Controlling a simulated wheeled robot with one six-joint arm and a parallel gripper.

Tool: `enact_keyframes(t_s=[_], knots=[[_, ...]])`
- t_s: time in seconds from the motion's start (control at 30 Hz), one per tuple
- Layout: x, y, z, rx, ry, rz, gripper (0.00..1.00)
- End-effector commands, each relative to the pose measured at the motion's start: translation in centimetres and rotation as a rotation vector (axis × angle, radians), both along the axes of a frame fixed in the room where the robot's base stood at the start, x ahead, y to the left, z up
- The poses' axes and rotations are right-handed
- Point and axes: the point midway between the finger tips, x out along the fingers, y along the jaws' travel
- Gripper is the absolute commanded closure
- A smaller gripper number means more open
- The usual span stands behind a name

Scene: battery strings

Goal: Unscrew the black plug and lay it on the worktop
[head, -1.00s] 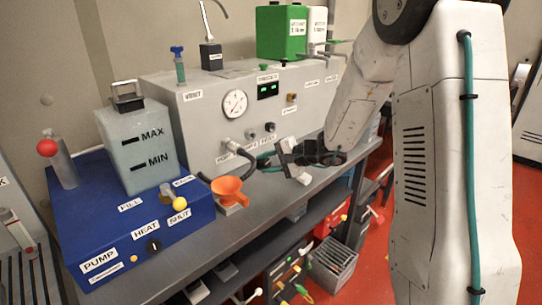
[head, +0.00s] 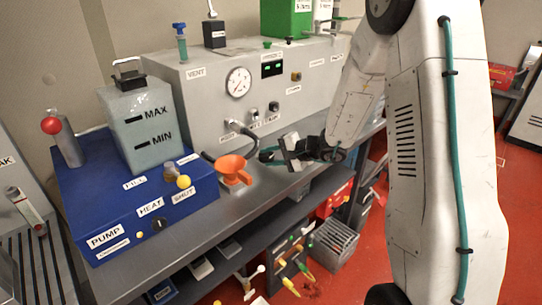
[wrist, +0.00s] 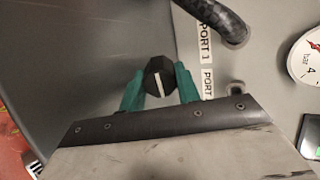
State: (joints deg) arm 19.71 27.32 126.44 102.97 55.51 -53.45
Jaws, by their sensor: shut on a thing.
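The black plug (wrist: 158,77) is a faceted knob with a white line across its face, in the wrist view. My gripper (wrist: 158,92) is shut on it, with a green finger on either side. In the head view my gripper (head: 271,154) is in front of the grey panel, above the worktop (head: 205,228) and to the right of the orange funnel. In the wrist view a small round fitting (wrist: 237,88) beside a PORT label is apart from the plug. I cannot tell whether it is an open port.
The orange funnel (head: 234,169) stands on the worktop near my gripper. A black hose (wrist: 226,20) leaves the panel beside PORT 1. The gauge (head: 238,81) is on the panel above. The blue pump unit (head: 120,215) fills the left; the front strip of worktop is bare.

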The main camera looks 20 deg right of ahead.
Motion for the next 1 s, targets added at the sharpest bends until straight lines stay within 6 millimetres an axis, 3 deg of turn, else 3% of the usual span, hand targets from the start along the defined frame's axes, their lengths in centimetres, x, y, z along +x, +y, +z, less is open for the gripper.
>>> enact_keyframes(t_s=[0.9, 0.93, 1.0], knots=[[0.0, 0.0, -1.0, 0.000, 0.000, 0.000, 1.00], [0.0, 0.0, -1.0, 0.000, 0.000, 0.000, 0.65], [0.0, 0.0, -1.0, -0.001, 0.001, 0.000, 0.46]])
